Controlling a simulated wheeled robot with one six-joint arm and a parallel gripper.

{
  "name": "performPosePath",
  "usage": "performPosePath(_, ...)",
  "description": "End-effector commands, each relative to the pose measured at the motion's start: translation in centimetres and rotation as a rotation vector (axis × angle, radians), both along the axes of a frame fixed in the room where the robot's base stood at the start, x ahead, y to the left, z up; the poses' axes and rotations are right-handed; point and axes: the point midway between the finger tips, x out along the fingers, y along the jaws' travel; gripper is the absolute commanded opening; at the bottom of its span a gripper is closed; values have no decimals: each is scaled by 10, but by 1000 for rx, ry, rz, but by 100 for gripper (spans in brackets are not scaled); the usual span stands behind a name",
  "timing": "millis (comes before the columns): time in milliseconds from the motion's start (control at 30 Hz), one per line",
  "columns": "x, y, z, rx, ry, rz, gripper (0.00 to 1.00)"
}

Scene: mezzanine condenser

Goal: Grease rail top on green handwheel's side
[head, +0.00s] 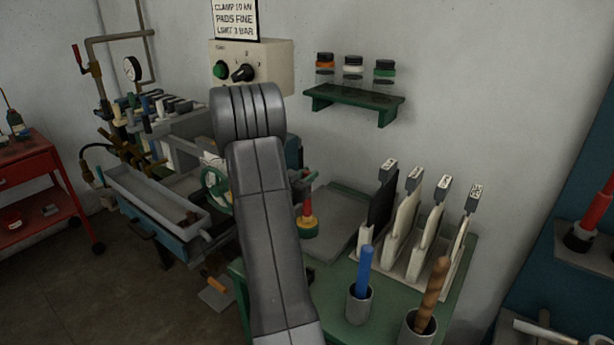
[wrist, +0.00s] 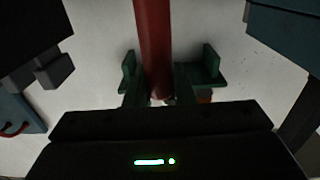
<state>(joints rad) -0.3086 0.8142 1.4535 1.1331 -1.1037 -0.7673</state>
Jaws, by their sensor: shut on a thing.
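My gripper (wrist: 163,85) shows in the wrist view, its green fingers shut around a long red cylindrical handle (wrist: 154,40). The handle runs up out of the picture, and its other end cannot be made out. In the head view my grey arm hides the gripper and much of the machine behind it. The green handwheel (head: 215,184) shows just left of my arm, on the machine. A long grey trough-like bed (head: 158,200) lies left of the handwheel. I cannot tell which surface is the rail top; the area right of the handwheel is mostly covered.
A green bench (head: 350,322) on the right holds a rack of upright tags (head: 400,222), a blue stick (head: 365,270) and a brown stick (head: 432,295) in cups. A red-handled item with a yellow and green base (head: 308,226) stands beside my arm. A red cart (head: 40,190) is far left.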

Motion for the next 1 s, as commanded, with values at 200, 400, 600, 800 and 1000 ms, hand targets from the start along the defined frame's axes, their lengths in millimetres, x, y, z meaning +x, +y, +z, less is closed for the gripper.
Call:
performPosePath(200,0,0,6,1,3,0,0)
performPosePath(400,0,0,23,2,1,0,0)
performPosePath(600,0,0,39,1,2,0,0)
performPosePath(800,0,0,55,1,1,0,0)
performPosePath(1000,0,0,70,1,0,0,0)
